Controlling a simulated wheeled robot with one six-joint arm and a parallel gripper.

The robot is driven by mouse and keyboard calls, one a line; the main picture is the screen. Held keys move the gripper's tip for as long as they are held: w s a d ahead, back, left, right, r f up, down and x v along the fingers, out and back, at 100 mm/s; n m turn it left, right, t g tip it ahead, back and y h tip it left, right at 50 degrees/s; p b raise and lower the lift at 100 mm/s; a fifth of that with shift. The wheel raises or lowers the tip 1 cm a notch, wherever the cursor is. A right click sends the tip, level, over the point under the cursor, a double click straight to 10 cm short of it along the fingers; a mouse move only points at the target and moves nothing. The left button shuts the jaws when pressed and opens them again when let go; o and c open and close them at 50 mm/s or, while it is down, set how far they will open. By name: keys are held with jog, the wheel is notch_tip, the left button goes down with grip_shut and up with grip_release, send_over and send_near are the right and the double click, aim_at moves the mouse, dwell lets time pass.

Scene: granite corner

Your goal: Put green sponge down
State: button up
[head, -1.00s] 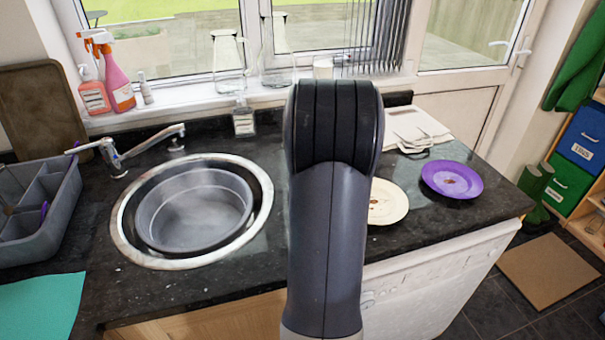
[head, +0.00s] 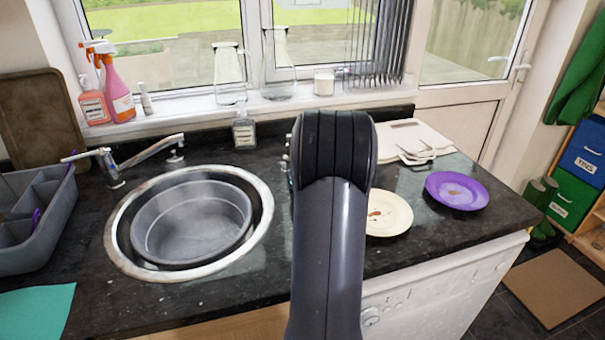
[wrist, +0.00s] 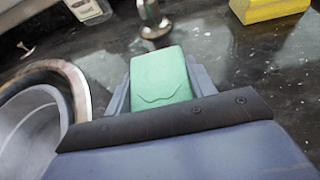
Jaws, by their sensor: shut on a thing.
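A green sponge (wrist: 160,75) sits between the two grey fingers of my gripper (wrist: 161,90) in the wrist view. The gripper is shut on it. The sponge is over the dark speckled countertop (wrist: 255,75), to the right of the sink's metal rim. I cannot tell whether it touches the counter. In the head view my own arm stands in front and hides the gripper and the sponge.
A sink with a grey basin (head: 192,225) is left of my arm. A cream plate (head: 392,222) and purple plate (head: 457,186) lie to the right. A soap bottle (head: 244,132) stands behind the sink.

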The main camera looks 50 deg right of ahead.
jog(key=shift+f, duration=0.1)
jog(key=o, duration=1)
jog(key=shift+r, duration=0.2)
jog(key=v, duration=1.2)
jog(key=shift+f, duration=0.1)
jog(key=shift+w, duration=0.1)
jog(key=x, duration=1.1)
jog(key=shift+w+d+f, duration=0.1)
jog(key=shift+w, duration=0.05)
jog(key=shift+w+d+f, duration=0.15)
jog(key=shift+w+f, duration=0.05)
jog(key=shift+f, duration=0.05)
jog(key=shift+r, duration=0.15)
